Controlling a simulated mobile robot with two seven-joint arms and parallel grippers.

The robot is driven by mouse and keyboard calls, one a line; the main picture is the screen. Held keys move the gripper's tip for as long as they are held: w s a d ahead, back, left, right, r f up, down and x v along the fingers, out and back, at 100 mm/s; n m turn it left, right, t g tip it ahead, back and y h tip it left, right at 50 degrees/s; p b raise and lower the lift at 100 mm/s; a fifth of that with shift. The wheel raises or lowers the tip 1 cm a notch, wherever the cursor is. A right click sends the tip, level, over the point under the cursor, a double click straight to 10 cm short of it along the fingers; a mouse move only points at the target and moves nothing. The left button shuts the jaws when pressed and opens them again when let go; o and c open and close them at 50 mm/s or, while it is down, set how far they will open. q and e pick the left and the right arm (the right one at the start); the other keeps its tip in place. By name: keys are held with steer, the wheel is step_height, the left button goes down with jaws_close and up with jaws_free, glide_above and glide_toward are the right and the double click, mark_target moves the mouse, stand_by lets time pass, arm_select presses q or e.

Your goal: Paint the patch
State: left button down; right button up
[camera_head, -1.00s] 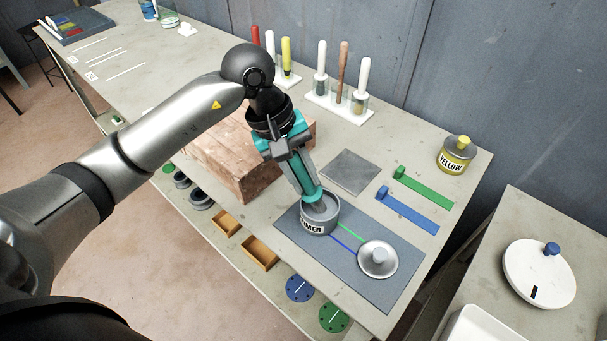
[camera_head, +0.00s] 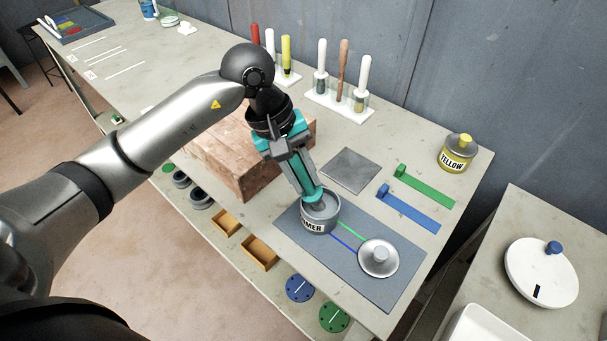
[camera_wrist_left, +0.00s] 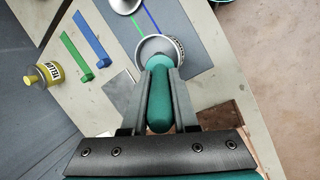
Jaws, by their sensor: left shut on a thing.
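My left gripper (camera_head: 303,186) is shut on a teal-handled brush (camera_head: 313,196), which points down into the open grey can (camera_head: 321,222) whose label ends in "MER". The brush's lower end is inside the can and hidden. In the left wrist view, the teal handle (camera_wrist_left: 159,98) lies between the two fingers, with the can (camera_wrist_left: 160,46) beyond it. A flat grey square plate (camera_head: 350,171) lies on the bench just right of the gripper; I cannot tell whether it is the patch. My right gripper is not in view.
The can stands on a blue-grey mat (camera_head: 400,292) beside a round metal lid (camera_head: 378,258). Blue (camera_head: 410,211) and green (camera_head: 425,189) strips lie right of the plate. A yellow can (camera_head: 457,155) and a brush rack (camera_head: 338,108) stand behind. A reddish block (camera_head: 240,160) is left.

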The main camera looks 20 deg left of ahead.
arm_select(q)
steer(key=shift+s+f+b, duration=0.1)
steer(key=shift+f+b, duration=0.1)
steer(key=shift+b, duration=0.15)
stand_by(1.3)
steer(key=shift+r, duration=0.1)
steer(key=shift+r+p, duration=1.8)
steer(key=shift+r, duration=1.75)
steer(key=s+m+g, duration=0.1)
steer(key=m, duration=0.1)
steer(key=s+m+b, duration=0.1)
steer(key=s+m, duration=0.1)
steer(key=m, duration=0.1)
steer(key=s+a+m+g+b, duration=0.1)
steer(key=m, duration=0.1)
steer(key=shift+s+r+m+g+y, duration=0.15)
steer(key=shift+s+m+g+y, duration=0.15)
steer(key=shift+m, duration=0.1)
